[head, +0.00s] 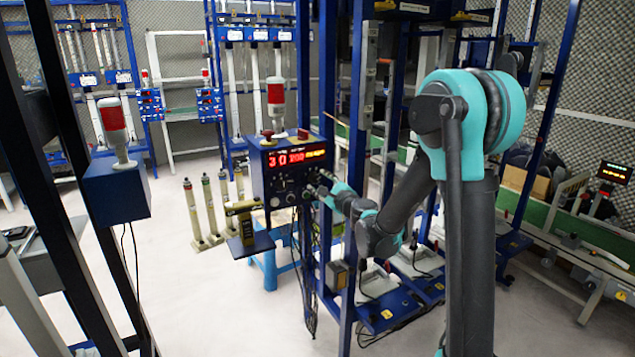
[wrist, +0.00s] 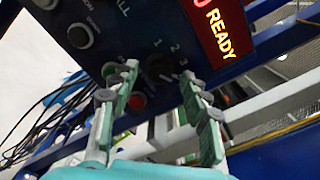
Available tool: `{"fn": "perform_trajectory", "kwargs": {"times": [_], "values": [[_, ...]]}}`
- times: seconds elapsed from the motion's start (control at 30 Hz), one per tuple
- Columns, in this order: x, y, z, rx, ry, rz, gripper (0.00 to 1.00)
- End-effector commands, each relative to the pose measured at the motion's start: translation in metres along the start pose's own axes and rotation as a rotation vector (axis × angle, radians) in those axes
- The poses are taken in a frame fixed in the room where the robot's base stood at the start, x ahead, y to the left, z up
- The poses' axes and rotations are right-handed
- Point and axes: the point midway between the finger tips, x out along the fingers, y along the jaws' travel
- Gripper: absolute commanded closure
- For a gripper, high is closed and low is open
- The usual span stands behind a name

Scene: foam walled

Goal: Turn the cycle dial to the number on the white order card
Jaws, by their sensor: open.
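The cycle dial (wrist: 160,66) is a dark round knob on the control panel, with the numbers 1, 2 and 3 printed around its upper right side. My gripper (wrist: 158,76) is open, with one fingertip on each side of the dial in the wrist view. I cannot tell whether the fingers touch it, and its pointer is too dark to read. In the head view my gripper (head: 321,187) is at the right part of the blue control box (head: 258,178). I cannot make out a white order card in either view.
A red button (wrist: 137,101) sits below the dial, between my fingers. A lit display (wrist: 220,32) above right reads READY. A blue upright post (head: 328,110) stands close beside the box. Cables (head: 308,270) hang below it.

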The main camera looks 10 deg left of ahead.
Motion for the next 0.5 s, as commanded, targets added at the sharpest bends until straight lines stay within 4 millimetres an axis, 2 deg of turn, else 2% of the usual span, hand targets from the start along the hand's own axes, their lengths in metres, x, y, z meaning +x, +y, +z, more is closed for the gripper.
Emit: {"fn": "perform_trajectory", "kwargs": {"times": [0.2, 0.5], "values": [[0.017, 0.001, 0.000, 0.000, -0.001, 0.001, 0.53], [0.019, 0.000, 0.000, 0.000, -0.001, 0.001, 0.53]]}}
